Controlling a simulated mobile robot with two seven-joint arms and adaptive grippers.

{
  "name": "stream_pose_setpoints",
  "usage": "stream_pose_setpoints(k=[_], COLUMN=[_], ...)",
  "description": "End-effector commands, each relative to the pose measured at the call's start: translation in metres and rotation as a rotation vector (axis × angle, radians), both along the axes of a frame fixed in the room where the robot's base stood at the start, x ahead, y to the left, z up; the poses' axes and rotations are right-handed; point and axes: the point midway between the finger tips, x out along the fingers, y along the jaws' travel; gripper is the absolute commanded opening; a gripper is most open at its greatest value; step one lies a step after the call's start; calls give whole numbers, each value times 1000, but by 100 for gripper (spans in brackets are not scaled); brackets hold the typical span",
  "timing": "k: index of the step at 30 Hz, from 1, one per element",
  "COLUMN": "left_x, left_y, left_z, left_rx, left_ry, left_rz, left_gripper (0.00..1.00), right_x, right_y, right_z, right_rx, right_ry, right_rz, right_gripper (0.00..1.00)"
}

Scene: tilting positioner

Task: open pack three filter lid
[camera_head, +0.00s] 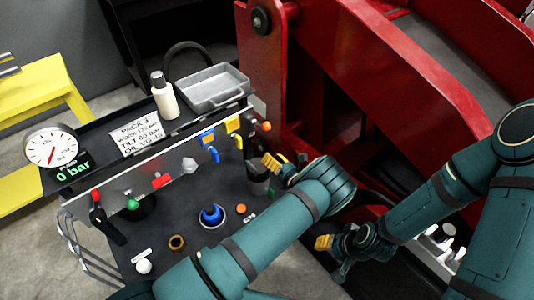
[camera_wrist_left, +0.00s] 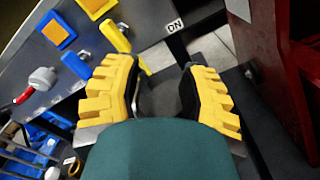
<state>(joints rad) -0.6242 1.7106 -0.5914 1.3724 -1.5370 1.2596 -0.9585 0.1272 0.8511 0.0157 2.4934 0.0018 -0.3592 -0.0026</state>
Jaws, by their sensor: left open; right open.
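A card (camera_head: 138,132) on the bench top reads PACK 3. I cannot tell for certain which part is the filter lid. A dark and grey cylinder (camera_head: 257,178) stands at the right end of the bench, just left of my left gripper (camera_head: 284,164). My left gripper is open, with its yellow fingers apart in the left wrist view (camera_wrist_left: 160,78), and nothing shows held between them. In the head view its far finger is partly hidden by its own wrist. My right gripper (camera_head: 332,255) is open and empty, low and right of the bench.
The bench's front panel carries a blue lever (camera_head: 214,155), a yellow lever (camera_head: 238,142) and red and green controls. A blue cap (camera_head: 212,216) sits on the lower shelf. A grey tray (camera_head: 213,88) and bottle (camera_head: 163,96) stand on top. A red steel frame (camera_head: 340,60) blocks the right.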

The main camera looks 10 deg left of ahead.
Motion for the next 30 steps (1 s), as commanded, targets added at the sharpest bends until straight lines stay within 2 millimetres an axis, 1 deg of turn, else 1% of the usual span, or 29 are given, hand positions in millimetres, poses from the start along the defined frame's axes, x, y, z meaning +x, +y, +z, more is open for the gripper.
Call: stream_pose_setpoints(k=[1, 6, 12, 17, 30], left_x=[-7, -28, -45, -51, -51], left_y=[-10, -37, -58, -65, -65], left_z=[0, 0, 0, 0, 0], left_rx=[1, 2, 1, 1, 1], left_ry=[0, 0, -1, 0, 0], left_rz=[-3, -3, -1, 1, 1], left_gripper=[41, 41, 41, 41, 41], right_x=[0, 0, 0, 0, 0], right_y=[0, 0, 0, 0, 0], right_z=[0, 0, 0, 0, 0], right_rx=[0, 0, 0, 0, 0], right_ry=[0, 0, 0, 0, 0], right_rz=[0, 0, 0, 0, 0], right_gripper=[45, 45, 45, 45, 45])
